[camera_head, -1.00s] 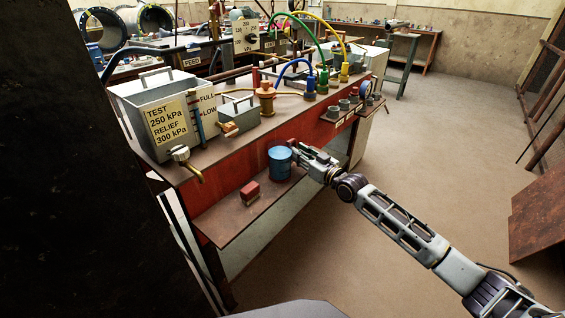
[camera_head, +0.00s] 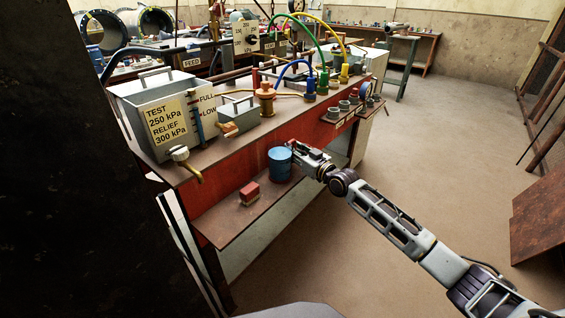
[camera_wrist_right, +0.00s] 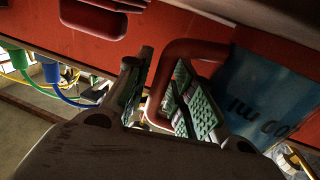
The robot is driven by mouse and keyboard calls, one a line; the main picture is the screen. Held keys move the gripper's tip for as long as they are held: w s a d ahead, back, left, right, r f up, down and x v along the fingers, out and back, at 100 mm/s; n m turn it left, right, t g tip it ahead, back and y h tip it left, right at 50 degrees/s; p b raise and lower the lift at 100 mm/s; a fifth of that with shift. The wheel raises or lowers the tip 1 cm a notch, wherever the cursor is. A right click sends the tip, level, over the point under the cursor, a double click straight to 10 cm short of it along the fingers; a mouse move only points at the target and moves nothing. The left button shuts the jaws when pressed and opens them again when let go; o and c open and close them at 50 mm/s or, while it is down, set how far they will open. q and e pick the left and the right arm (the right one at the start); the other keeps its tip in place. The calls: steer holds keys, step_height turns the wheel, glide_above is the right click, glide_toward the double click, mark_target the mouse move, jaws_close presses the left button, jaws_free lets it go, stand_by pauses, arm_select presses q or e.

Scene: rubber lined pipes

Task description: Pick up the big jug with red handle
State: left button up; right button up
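The big jug (camera_head: 279,165) is a blue cylinder standing upright on the lower red-brown shelf of the workbench. My right gripper (camera_head: 299,152) is at the jug's right side. In the wrist view the gripper (camera_wrist_right: 158,100) has its green-padded fingers apart, with the handle between them. Firm contact on both sides is not visible. My left gripper is out of view.
A small red block (camera_head: 250,193) lies on the shelf (camera_head: 228,215) left of the jug. The red bench front (camera_head: 240,165) rises behind it. Tanks, valves and hoses crowd the benchtop above. The floor (camera_head: 420,140) to the right is clear.

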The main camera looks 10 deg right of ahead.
jaws_close()
steer(key=shift+r, duration=0.45)
stand_by(0.4)
